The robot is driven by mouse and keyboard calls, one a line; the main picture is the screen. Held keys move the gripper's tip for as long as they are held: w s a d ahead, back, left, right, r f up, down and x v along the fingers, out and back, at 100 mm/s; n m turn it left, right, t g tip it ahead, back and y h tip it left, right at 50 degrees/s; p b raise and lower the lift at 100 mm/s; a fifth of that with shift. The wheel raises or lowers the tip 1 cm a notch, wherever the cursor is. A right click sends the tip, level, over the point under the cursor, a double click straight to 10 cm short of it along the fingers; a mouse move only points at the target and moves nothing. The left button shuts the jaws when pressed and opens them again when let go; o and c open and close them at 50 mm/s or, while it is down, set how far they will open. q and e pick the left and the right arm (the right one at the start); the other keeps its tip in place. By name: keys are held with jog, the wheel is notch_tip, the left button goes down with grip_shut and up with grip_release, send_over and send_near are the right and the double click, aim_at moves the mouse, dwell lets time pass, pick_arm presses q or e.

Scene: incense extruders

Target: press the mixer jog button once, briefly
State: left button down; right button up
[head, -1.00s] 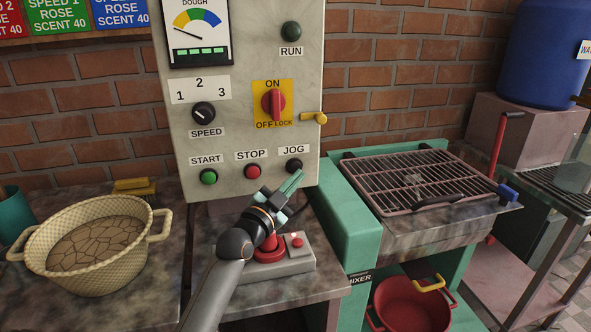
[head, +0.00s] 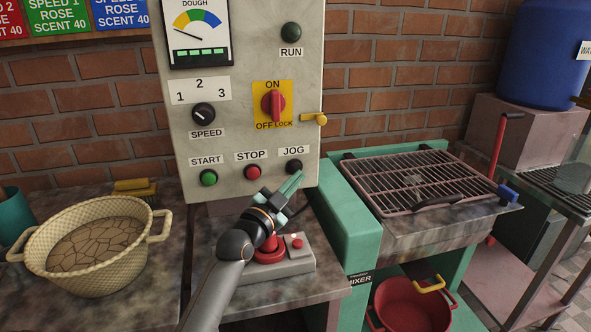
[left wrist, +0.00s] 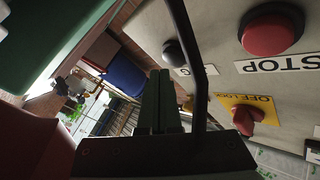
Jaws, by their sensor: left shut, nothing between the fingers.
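The jog button (head: 294,167) is a black round knob under the JOG label, at the lower right of the pale control panel (head: 240,135). My left gripper (head: 295,180) is shut and empty, with its green fingertips just below the jog button in the head view. I cannot tell whether the tips touch it. In the left wrist view the shut fingers (left wrist: 157,100) point ahead, and a dark round button (left wrist: 174,52) shows beyond them to the upper right, partly behind a dark bar. My right gripper is not in view.
The red stop button (head: 253,172) and green start button (head: 208,177) sit left of the jog button. A yellow power switch plate with a red handle (head: 273,103) is above. A grey box with a red knob (head: 268,253) stands below my wrist. A grill-topped mixer (head: 420,180) is at right.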

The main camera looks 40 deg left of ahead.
pick_arm(q)
jog(key=shift+a, duration=0.1)
dwell(0.7)
jog(key=shift+w+a, duration=0.25)
jog(key=shift+w+a, duration=0.35)
jog(key=shift+a, duration=0.05)
dwell(2.2)
jog(key=shift+s+d+p, duration=0.55)
jog(key=shift+s+d, duration=0.05)
jog(key=shift+d, duration=0.1)
